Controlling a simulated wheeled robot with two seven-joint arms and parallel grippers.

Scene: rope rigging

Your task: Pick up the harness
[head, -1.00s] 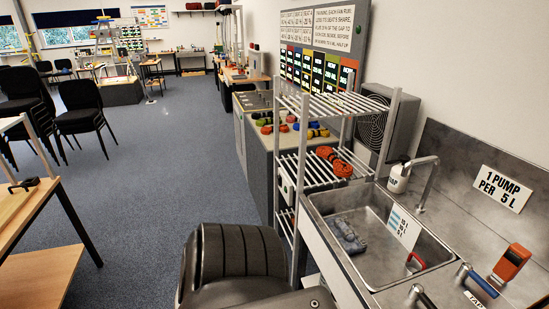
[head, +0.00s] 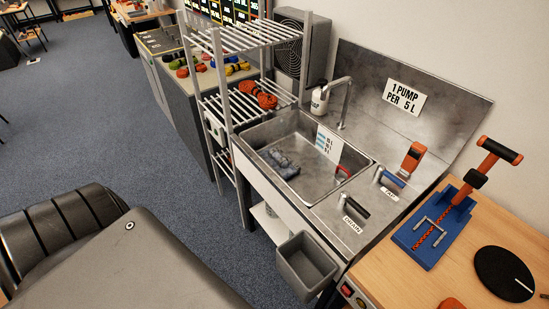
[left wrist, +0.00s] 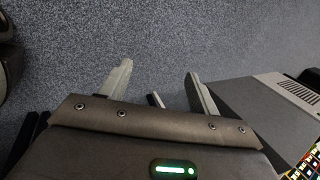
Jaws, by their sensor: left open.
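A crumpled grey-blue bundle (head: 282,162), which looks like the harness, lies on the floor of the steel sink (head: 262,133). Its straps are too small to make out. My left gripper (left wrist: 158,88) shows in the left wrist view, fingers apart with nothing between them, above blue carpet. It is not in the head view, and the harness is not in the left wrist view. My right gripper is in neither view.
A wire rack (head: 222,85) with an orange rope coil (head: 259,95) stands left of the sink. A grey bin (head: 304,265) hangs at its front. A tap (head: 345,100) rises behind. A wooden bench (head: 390,268) with a blue tool (head: 432,228) is at right.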

